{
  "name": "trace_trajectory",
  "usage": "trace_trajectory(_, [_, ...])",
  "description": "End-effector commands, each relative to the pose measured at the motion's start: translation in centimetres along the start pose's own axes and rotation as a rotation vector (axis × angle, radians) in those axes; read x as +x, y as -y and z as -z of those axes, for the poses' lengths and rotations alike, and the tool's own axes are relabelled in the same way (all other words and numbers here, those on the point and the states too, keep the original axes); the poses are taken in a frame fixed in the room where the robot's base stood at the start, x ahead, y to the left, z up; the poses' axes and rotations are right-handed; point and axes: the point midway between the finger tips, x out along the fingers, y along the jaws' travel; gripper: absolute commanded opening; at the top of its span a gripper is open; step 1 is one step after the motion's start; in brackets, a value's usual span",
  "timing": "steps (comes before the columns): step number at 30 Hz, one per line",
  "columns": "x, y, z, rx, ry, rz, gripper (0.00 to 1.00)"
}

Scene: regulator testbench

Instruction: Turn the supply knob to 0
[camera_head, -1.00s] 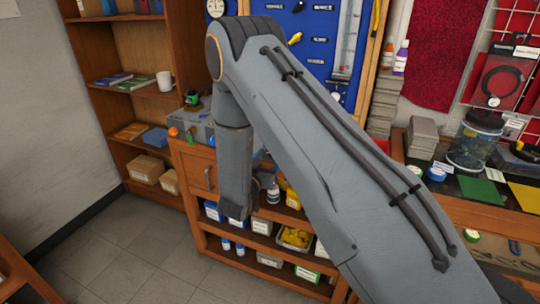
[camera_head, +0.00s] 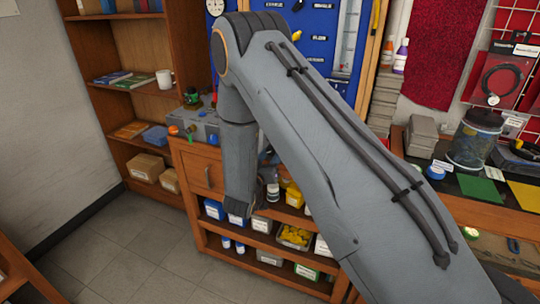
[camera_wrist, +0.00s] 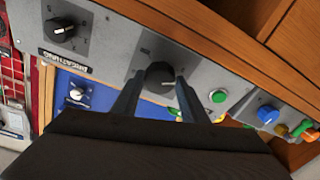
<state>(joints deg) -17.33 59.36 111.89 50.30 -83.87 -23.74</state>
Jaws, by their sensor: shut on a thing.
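In the wrist view a black round knob (camera_wrist: 160,72) sits on a grey panel (camera_wrist: 205,72) that runs diagonally across the picture. My gripper (camera_wrist: 157,85) has one finger on each side of this knob and is shut on it. The small marks around the knob are too blurred to read, and its pointer cannot be made out. In the head view my arm hides the gripper and this knob. Part of the grey unit (camera_head: 207,124) shows to the left of my arm.
The panel also has another black knob (camera_wrist: 62,30), a green button (camera_wrist: 217,96) and a blue knob (camera_wrist: 267,114). A blue board with a dial (camera_wrist: 77,92) lies beyond the panel. A wooden shelf (camera_head: 140,85) stands left. The floor (camera_head: 120,260) at front left is clear.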

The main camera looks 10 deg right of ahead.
Motion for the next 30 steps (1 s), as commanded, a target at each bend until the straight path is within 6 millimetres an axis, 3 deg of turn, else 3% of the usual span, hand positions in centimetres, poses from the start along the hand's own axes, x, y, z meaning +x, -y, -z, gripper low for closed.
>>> trace_trajectory(11, [-0.1, 0.1, 0.0, -0.040, -0.001, 0.010, 0.17])
trace_trajectory(12, [-0.1, 0.1, 0.0, -0.040, -0.001, 0.010, 0.47])
trace_trajectory(15, [0.0, 0.0, 0.0, -0.040, -0.001, 0.009, 0.59])
trace_trajectory(24, [-0.2, 0.0, 0.0, -0.039, 0.000, 0.008, 0.59])
trace_trajectory(30, [-2.5, 0.1, -0.1, -0.039, -0.001, 0.011, 0.59])
